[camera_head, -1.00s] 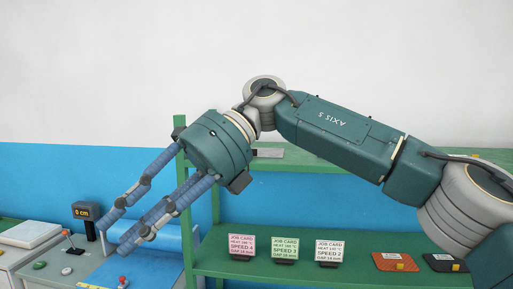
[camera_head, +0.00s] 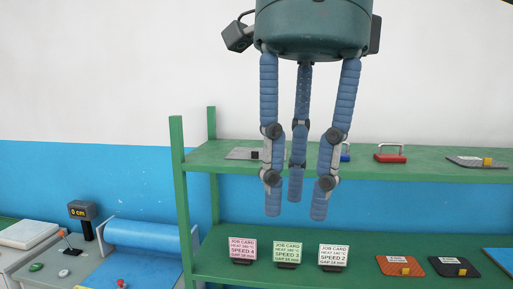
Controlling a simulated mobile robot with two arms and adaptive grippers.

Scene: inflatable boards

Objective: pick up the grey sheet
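A flat grey sheet (camera_head: 240,153) lies on the upper green shelf at the left, with a small black block at its right end; my fingers hide what is just right of it. Another flat grey piece (camera_head: 470,161) with a yellow tag lies at the right end of the same shelf. My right gripper (camera_head: 296,206) hangs from the top of the view with its three blue fingers pointing down. The fingers are spread and hold nothing. They appear in front of the shelf; the gap to it is hard to judge. My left gripper is not in view.
A machine with a blue roll (camera_head: 150,235) and a display (camera_head: 83,210) stands at the left.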

